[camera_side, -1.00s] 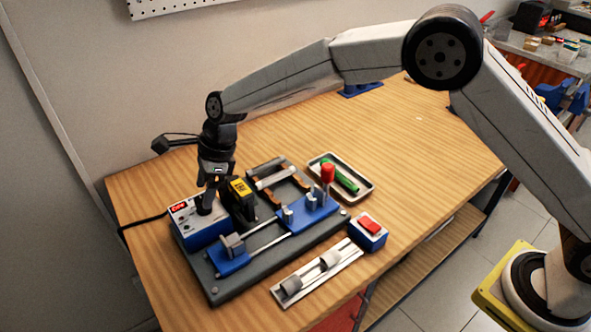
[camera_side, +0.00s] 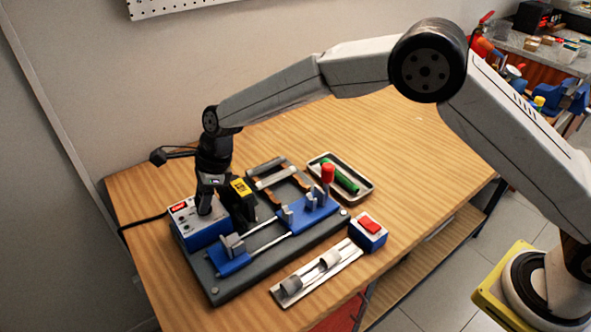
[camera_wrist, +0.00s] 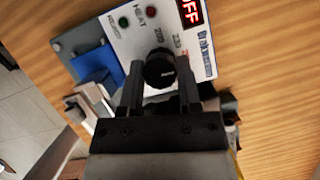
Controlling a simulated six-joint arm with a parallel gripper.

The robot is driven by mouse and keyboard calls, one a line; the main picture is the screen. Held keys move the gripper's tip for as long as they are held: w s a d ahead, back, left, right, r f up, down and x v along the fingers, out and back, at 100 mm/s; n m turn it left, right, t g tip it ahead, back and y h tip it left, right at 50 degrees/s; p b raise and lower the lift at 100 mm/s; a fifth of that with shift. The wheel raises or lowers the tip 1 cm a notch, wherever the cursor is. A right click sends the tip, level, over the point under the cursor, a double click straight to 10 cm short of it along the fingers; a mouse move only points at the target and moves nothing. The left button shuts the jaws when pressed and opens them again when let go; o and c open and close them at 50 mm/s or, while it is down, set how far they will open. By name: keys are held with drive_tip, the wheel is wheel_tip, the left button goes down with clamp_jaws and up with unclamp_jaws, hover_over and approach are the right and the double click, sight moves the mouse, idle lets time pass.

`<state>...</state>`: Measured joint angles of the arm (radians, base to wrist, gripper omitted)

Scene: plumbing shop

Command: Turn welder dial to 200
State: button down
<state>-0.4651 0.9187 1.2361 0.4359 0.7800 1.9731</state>
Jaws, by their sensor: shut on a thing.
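The welder (camera_side: 203,236) is a blue box with a white top panel at the left end of the dark base plate. Its dial is a round black knob (camera_wrist: 160,68), with small printed marks beside it in the wrist view. My gripper (camera_side: 206,205) points down over the panel and is shut on the dial, one finger on each side of it. I cannot tell which mark the dial points at.
A black block with a yellow label (camera_side: 241,190) stands close beside my gripper. The blue clamp fixture (camera_side: 308,212), a tray with a green tool (camera_side: 345,176), a red-switch box (camera_side: 369,230) and a metal rack (camera_side: 316,273) lie to the right. The table's back right is clear.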

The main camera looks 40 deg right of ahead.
drive_tip(key=shift+n+g, duration=0.3)
drive_tip(key=shift+n, duration=0.4)
drive_tip(key=shift+c, duration=1.6)
unclamp_jaws()
drive_tip(key=shift+r, duration=0.1)
drive_tip(key=v, duration=0.7)
drive_tip(key=shift+d+r, duration=0.2)
drive_tip(key=shift+r, duration=0.05)
